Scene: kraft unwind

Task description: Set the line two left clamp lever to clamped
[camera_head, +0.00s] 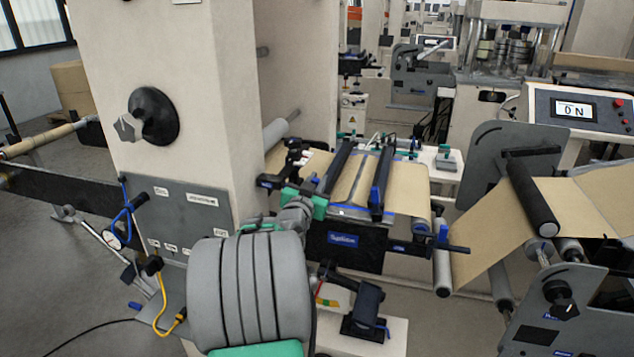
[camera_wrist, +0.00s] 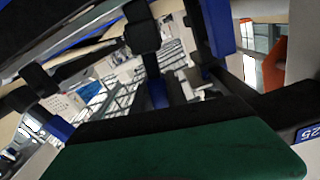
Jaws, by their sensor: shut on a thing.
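The splice table (camera_head: 345,239) stands in the middle of the head view, with brown kraft web across its top. A dark left clamp bar (camera_head: 336,165) and a dark right clamp bar (camera_head: 382,182) cross the web. A blue lever (camera_head: 375,198) shows at the near end of the right bar. My gripper (camera_head: 297,160) is at the table's left side and shut on what seems to be the left clamp lever, mostly hidden by the gripper. In the wrist view, a green and black finger (camera_wrist: 180,140) fills the bottom, close to dark bars and blue parts. The lever's exact angle cannot be told.
A beige column (camera_head: 165,60) with a black knob (camera_head: 153,115) stands close on the left. A grey side plate with a roller (camera_head: 532,190) stands to the right. A black device (camera_head: 365,310) sits low in front of the table.

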